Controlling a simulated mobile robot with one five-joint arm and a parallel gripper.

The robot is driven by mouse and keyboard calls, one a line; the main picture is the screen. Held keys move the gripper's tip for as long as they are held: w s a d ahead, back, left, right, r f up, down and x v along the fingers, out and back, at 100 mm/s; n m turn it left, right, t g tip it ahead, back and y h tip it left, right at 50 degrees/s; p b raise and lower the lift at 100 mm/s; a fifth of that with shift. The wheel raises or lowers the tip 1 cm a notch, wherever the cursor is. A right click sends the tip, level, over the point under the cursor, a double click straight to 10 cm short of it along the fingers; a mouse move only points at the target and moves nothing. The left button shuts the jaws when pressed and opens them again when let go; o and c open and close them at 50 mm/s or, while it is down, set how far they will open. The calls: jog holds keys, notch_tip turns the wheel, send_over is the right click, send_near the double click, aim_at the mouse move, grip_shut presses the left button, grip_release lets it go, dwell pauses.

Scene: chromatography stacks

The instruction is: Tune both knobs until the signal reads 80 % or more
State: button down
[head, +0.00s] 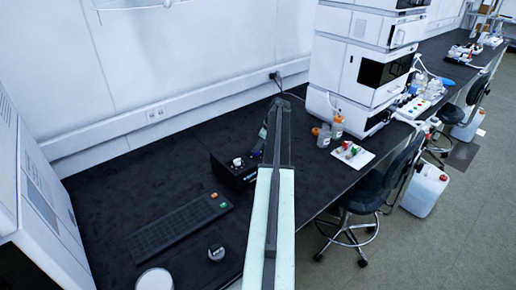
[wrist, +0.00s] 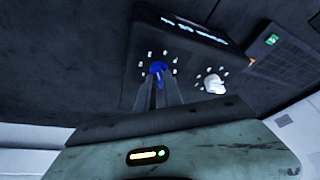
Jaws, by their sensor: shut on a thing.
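The black control box (wrist: 190,55) has two knobs ringed by white marks in the wrist view. My gripper (wrist: 158,82) is shut on the blue knob (wrist: 158,67), its fingers on either side of it. The white knob (wrist: 214,84) is to the right, clear of the fingers. A lit display (wrist: 190,27) shows bluish characters at the box's far edge, too small to read. In the head view the box (head: 232,174) stands on the dark bench with the white knob (head: 238,161) showing; my arm hides the blue knob and my gripper.
A dark keyboard (head: 172,228) lies left of the box on the bench (head: 110,185). A small dark round item (head: 216,252) and a white round lid (head: 155,279) are nearer. Bottles (head: 324,136), a white tray (head: 352,154) and a tall white instrument stack (head: 355,75) stand to the right.

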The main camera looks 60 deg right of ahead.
jog(key=shift+w+d+n+y, duration=0.1)
jog(key=shift+n+y, duration=0.4)
jog(key=shift+n, duration=0.7)
jog(key=c, duration=1.5)
grip_release()
jog(key=shift+r, duration=0.1)
jog(key=p+v, duration=0.7)
jog(key=shift+r, duration=0.3)
jog(key=shift+d, duration=0.1)
